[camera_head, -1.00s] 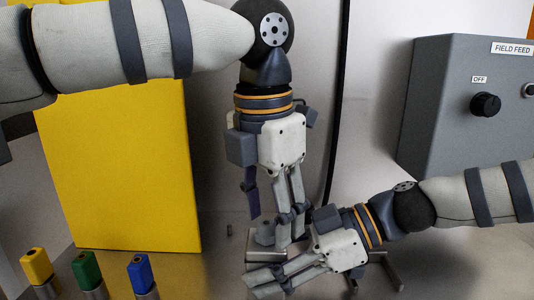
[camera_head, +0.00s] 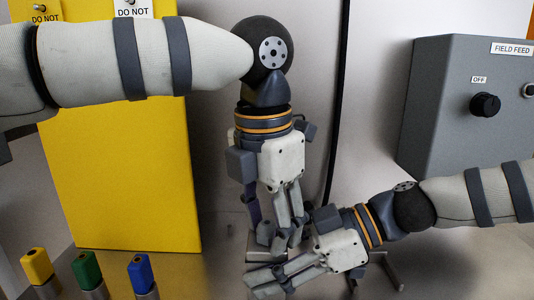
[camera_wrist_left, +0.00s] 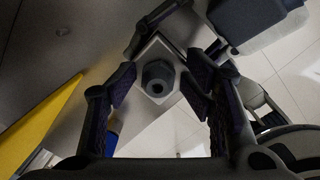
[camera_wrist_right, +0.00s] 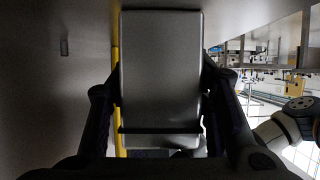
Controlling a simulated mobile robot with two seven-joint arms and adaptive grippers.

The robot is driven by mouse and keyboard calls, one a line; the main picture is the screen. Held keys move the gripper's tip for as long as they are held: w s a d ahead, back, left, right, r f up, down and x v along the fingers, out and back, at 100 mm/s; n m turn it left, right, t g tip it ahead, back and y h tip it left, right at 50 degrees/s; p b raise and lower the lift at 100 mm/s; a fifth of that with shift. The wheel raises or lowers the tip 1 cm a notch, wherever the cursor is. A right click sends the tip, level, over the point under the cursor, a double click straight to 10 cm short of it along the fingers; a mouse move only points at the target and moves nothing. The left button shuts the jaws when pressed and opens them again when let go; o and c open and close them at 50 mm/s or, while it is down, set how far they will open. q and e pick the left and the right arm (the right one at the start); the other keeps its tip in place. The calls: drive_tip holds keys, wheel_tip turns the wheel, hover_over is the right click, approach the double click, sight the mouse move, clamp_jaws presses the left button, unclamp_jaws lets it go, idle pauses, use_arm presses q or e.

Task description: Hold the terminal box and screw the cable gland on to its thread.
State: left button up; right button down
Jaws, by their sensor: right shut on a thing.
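The terminal box (camera_wrist_right: 160,60) is a plain grey metal block, shut between the fingers of my right gripper (camera_head: 268,280). Its pale square top (camera_wrist_left: 153,48) shows in the left wrist view. The cable gland (camera_wrist_left: 158,78), a dark grey round piece with a centre hole, stands on that top; whether its thread is engaged is hidden. My left gripper (camera_wrist_left: 160,90) points down over the gland, open, with a fingertip on each side and gaps between. In the head view its fingers partly cover the gland (camera_head: 265,232) and box.
A yellow panel (camera_head: 120,170) stands behind at the left. Yellow (camera_head: 36,265), green (camera_head: 86,269) and blue (camera_head: 140,272) capped pieces stand at the front left. A grey control box (camera_head: 440,110) with a black knob is at the right.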

use_arm(q)
drive_tip(key=shift+f, duration=0.2)
idle(0.4)
drive_tip(key=shift+r, duration=0.15)
wheel_tip(320, 180, up, 12)
drive_tip(key=s, duration=0.1)
drive_tip(key=shift+a, duration=0.3)
